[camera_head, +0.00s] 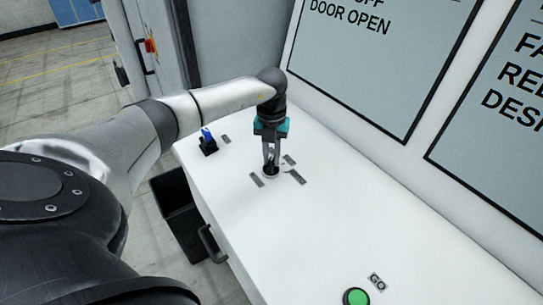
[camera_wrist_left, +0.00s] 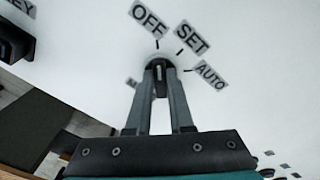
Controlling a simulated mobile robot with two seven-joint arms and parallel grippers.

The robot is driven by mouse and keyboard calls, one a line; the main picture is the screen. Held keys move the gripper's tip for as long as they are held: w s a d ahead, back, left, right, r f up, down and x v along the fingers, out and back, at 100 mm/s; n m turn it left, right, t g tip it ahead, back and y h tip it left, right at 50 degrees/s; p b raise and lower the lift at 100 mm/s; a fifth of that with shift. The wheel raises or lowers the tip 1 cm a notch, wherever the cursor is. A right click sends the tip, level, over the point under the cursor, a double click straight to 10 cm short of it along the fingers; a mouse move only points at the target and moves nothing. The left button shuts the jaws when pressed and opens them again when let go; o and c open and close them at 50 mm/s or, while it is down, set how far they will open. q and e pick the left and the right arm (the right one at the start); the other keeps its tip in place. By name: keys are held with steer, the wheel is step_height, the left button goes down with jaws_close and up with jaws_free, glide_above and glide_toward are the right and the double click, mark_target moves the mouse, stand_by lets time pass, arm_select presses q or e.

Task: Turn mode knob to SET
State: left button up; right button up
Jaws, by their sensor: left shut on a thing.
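The mode knob (camera_wrist_left: 160,67) sits on a white panel top. Labels OFF (camera_wrist_left: 149,19), SET (camera_wrist_left: 191,37) and AUTO (camera_wrist_left: 211,75) stand around it, with short tick marks beside them. A further label at the left is mostly hidden by a finger. My left gripper (camera_head: 271,168) points down and is shut on the knob; it also shows in the left wrist view (camera_wrist_left: 160,72). The fingers cover much of the knob, so I cannot tell which label it points to. My right gripper is not in view.
A blue key in a black switch (camera_head: 208,143) stands left of the knob on the white panel (camera_head: 330,225). A green GO button (camera_head: 356,297) is at the front. Wall screens with text (camera_head: 375,60) rise behind. A black bin (camera_head: 180,215) stands beside the panel's left edge.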

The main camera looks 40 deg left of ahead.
arm_select(q)
jaws_close()
steer(key=m+b, duration=0.1)
steer(key=m, duration=0.2)
steer(key=shift+m, duration=0.3)
steer(key=shift+d+m+b, duration=0.2)
steer(key=shift+m+b, duration=0.8)
steer(key=shift+m, duration=1.6)
steer(key=o, duration=0.7)
jaws_free()
steer(key=shift+r, duration=0.1)
